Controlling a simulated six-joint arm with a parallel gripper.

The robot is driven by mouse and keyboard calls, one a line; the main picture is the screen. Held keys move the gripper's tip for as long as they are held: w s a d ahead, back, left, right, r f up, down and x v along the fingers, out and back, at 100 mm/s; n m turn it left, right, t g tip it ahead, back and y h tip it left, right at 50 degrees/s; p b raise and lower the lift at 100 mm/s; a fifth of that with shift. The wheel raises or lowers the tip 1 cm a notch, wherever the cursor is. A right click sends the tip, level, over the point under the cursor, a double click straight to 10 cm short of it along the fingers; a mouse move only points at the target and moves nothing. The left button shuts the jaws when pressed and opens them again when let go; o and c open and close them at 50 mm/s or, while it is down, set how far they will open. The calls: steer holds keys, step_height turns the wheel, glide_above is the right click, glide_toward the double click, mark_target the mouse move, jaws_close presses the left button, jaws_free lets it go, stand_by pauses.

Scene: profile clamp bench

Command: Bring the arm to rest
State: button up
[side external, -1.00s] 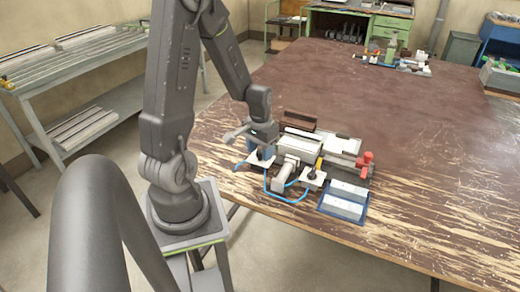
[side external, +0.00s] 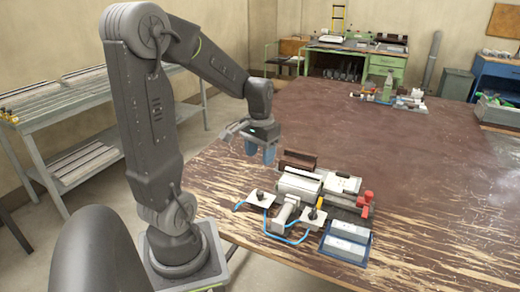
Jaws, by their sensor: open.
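My gripper (side external: 261,154) hangs at the end of my arm with its blue-tipped fingers pointing down, just above the left edge of the worn brown table (side external: 390,140). It is open, and nothing shows between its fingers. The clamp fixture (side external: 300,184) stands on the table to the right and nearer the camera, apart from the gripper. It has a grey block, white plates, a cylinder (side external: 284,216) with blue hose, and a red part (side external: 366,198) at its right end.
A blue tray (side external: 345,241) with pale metal pieces lies at the table's front. A dark brown box (side external: 297,160) stands behind the fixture. A rack with profiles (side external: 60,95) stands at left. The table's middle and right are clear.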

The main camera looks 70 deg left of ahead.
steer(key=shift+r, duration=0.6)
steer(key=s+d+r+m+t, duration=0.2)
steer(key=d+r+m, duration=0.1)
steer(key=d, duration=0.7)
steer(key=s+d+r+m+t, duration=0.2)
steer(key=d+r+t, duration=0.1)
steer(key=d, duration=0.7)
steer(key=shift+d+r+m+t, duration=0.3)
steer(key=shift+d+r+m, duration=0.1)
steer(key=shift+r, duration=0.35)
